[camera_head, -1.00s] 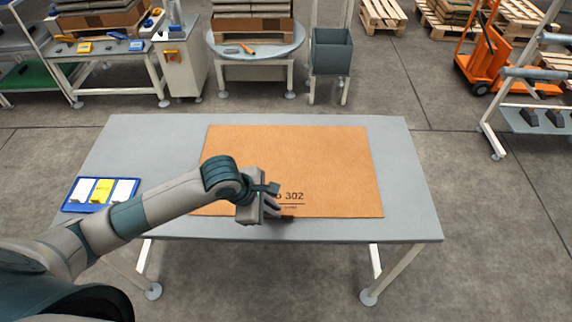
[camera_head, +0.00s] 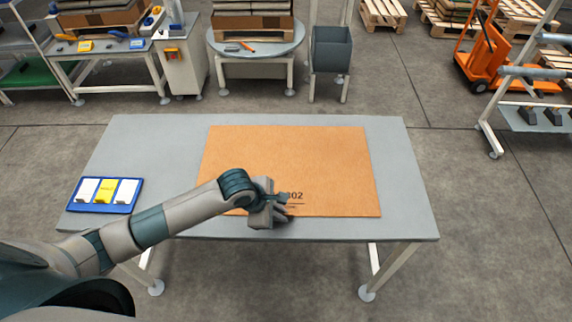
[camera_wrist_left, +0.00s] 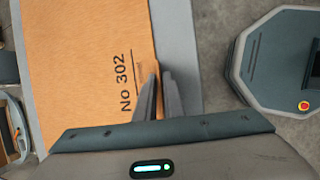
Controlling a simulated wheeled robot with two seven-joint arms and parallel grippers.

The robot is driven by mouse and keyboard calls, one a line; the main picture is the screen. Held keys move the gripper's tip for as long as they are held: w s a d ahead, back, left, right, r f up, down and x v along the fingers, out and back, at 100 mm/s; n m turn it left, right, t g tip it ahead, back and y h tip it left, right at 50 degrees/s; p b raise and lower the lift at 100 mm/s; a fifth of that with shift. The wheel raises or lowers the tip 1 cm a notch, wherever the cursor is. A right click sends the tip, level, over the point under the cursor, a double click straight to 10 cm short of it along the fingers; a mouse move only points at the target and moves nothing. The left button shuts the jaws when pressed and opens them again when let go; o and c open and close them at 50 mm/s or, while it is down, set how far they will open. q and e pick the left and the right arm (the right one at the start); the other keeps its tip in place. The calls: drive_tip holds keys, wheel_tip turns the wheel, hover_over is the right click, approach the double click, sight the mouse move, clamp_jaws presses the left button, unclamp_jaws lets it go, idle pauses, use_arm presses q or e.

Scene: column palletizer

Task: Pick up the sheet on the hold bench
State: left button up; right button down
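The sheet (camera_head: 320,160) is a flat orange-brown rectangle lying on the grey hold bench (camera_head: 405,190). Its dark print, "No 302", is near its front edge and partly hidden by my left gripper in the head view. My left gripper (camera_head: 284,208) is low at the sheet's front edge. In the left wrist view, the fingers (camera_wrist_left: 160,92) straddle the edge line of the sheet (camera_wrist_left: 85,50), close together with a narrow gap. I cannot tell whether they grip it. My right gripper is not in view.
A blue tray (camera_head: 74,204) with white and yellow cards lies at the bench's left end. The bench's right end is bare. Behind are a round table (camera_head: 255,45), a grey bin (camera_head: 331,55) and an orange pallet truck (camera_head: 484,60).

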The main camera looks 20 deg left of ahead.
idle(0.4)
use_arm(q)
clamp_jaws()
